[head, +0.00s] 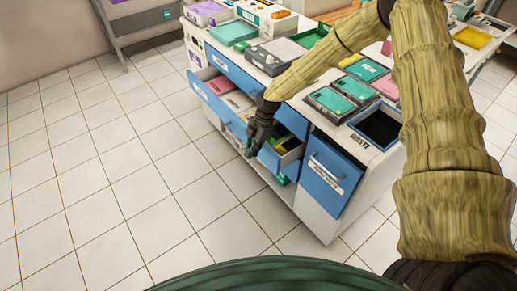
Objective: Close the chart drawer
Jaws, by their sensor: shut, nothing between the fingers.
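A white cabinet with blue fronts stands in the head view. Its wide drawer (206,98) is pulled out, with pink, white and green flat items inside. A smaller drawer (268,160) to the right is also pulled out and holds yellow and dark items. The labels are too small to read, so I cannot tell by label which is the chart drawer. My gripper (247,152) is shut and empty. It points down in front of the cabinet, between the wide drawer's right end and the smaller drawer's left side. Contact with either cannot be told. My arm hides part of both.
A blue front (330,176) with a handle is at the cabinet's right. The countertop (316,121) carries several boxes, trays and a dark open bin (380,127). A grey stand (140,22) is at the back left. The tiled floor (120,185) in front is clear.

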